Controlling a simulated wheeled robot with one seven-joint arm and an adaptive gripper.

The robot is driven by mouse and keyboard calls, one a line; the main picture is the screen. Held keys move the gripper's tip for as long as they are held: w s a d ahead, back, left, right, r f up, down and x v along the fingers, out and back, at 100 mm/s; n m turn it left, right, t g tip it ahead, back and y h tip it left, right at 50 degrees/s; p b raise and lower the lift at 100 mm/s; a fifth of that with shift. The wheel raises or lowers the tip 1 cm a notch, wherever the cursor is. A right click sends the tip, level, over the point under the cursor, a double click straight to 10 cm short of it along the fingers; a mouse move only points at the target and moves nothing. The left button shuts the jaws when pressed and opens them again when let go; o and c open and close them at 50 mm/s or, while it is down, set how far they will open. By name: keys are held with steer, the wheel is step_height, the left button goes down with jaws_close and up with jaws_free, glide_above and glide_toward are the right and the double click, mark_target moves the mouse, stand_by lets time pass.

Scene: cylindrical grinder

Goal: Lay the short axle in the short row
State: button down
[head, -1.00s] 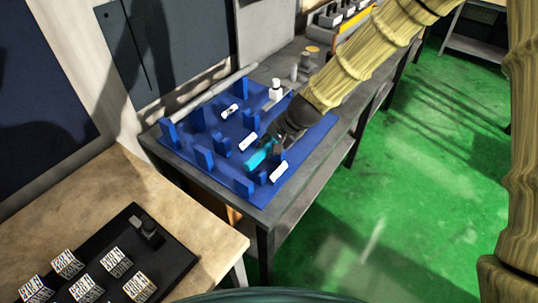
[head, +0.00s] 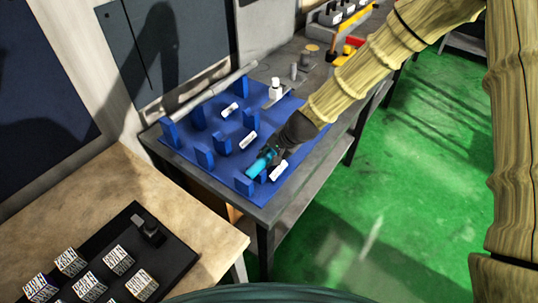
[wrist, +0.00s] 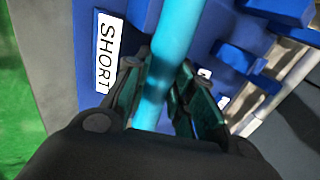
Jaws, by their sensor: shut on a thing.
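The short axle, a cyan rod (head: 258,166), is in my gripper (head: 269,155) over the front part of the blue rack (head: 222,178). In the wrist view the axle (wrist: 172,45) runs between the two fingers of my gripper (wrist: 160,85), which are shut on it. The white SHORT label (wrist: 107,50) lies flat beside the axle, to its left; it also shows in the head view (head: 278,171). A blue post (head: 244,185) stands by the axle's near end. Whether the axle touches the posts, I cannot tell.
Other blue posts (head: 205,156) stand further back in rows with white labels (head: 248,140). A long grey bar (head: 212,91) lies along the back. A white-topped part (head: 275,89) stands behind the rack. A black tray (head: 150,265) with labelled blocks sits on the near table.

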steer(key=shift+f, duration=0.2)
steer(key=c, duration=1.2)
jaws_free()
steer(key=shift+r, duration=0.15)
steer(key=shift+r, duration=0.2)
steer(key=b+v, duration=0.2)
steer(key=v, duration=1)
steer(key=shift+b, duration=0.3)
steer(key=shift+f, duration=0.1)
steer(key=shift+d+f, duration=0.1)
